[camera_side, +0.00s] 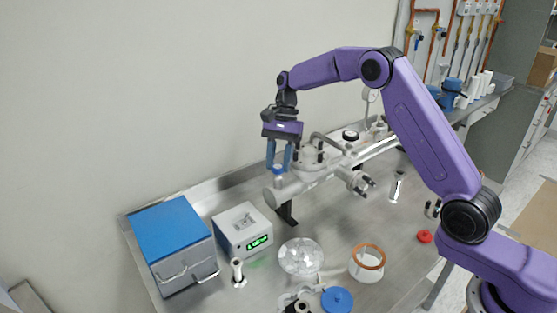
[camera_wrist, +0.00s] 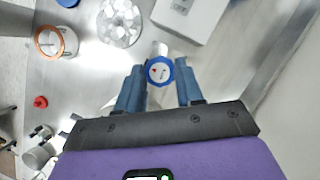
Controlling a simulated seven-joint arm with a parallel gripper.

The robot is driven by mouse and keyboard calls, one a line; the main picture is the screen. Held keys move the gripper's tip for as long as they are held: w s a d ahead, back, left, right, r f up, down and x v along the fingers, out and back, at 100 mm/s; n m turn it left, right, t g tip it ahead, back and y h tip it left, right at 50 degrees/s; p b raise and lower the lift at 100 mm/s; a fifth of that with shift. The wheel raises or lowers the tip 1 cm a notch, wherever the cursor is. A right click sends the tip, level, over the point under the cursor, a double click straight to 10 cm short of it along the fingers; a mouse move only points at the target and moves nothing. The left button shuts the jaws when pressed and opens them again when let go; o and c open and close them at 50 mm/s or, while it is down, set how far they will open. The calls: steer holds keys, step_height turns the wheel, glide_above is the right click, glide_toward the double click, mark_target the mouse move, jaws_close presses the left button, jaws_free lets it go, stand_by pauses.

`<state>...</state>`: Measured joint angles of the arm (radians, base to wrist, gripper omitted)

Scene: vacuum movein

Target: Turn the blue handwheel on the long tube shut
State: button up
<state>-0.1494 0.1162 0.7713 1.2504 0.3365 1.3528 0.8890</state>
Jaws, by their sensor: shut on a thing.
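The long silver tube (camera_side: 312,179) runs across the back of the steel table on dark supports. The blue handwheel (camera_side: 278,169) sits on top of the tube's near left end. It shows in the wrist view as a blue ring with a white face (camera_wrist: 159,70). My gripper (camera_side: 279,160) points down from above, its two blue fingers on either side of the handwheel. The lower part of the handwheel is hidden.
A blue-topped box (camera_side: 172,232) and a white instrument with a green display (camera_side: 243,229) stand at left. A clear round piece (camera_side: 301,257), a copper-rimmed white cup (camera_side: 367,263) and a blue disc (camera_side: 337,299) are in front. Branch fittings (camera_side: 353,178) project from the tube at right.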

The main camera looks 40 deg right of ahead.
steer(key=shift+r, duration=0.1)
stand_by(0.3)
steer(key=o, duration=1)
steer(key=shift+o, duration=0.2)
steer(key=v, duration=1.2)
steer(key=shift+s+d, duration=0.1)
